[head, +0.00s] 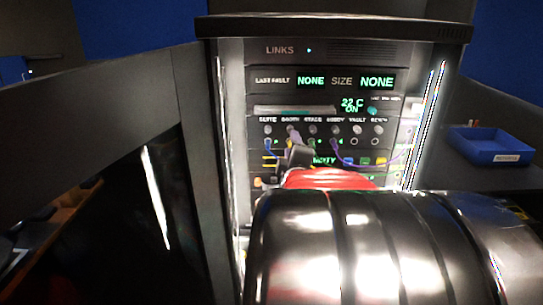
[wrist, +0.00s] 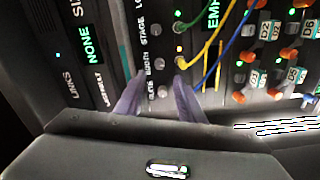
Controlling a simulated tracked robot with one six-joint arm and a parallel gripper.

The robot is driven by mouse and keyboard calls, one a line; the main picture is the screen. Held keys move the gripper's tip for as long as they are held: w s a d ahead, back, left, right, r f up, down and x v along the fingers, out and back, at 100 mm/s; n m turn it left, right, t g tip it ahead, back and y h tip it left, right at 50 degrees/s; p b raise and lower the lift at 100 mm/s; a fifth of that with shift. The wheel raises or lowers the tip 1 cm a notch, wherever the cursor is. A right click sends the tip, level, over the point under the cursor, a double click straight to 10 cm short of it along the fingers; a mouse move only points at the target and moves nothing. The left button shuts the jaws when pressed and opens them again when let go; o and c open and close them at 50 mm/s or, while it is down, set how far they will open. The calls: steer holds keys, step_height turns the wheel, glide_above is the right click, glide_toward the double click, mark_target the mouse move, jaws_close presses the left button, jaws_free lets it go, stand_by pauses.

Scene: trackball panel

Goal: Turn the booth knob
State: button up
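The booth knob (wrist: 160,61) is a small grey knob beside its BOOTH label in the wrist view. It is in the row between the suite knob (wrist: 162,91) and the stage knob (wrist: 155,29). My gripper (wrist: 159,82) is open, with its two purplish fingers apart and nothing seen gripped. In the wrist view, the fingertips reach close to the booth knob, and the suite knob shows in the gap between the fingers. Contact cannot be told. In the head view, my gripper (head: 292,132) is in front of the booth position and largely hides that knob.
The rack panel has displays (head: 344,82) above and coloured cables below; a yellow cable (wrist: 210,40) and a blue cable (wrist: 232,40) run near the knobs. More knobs continue right. A blue bin (head: 490,147) sits on the right counter.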

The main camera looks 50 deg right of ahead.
steer(key=v, duration=0.6)
steer(key=shift+s, duration=0.1)
stand_by(0.3)
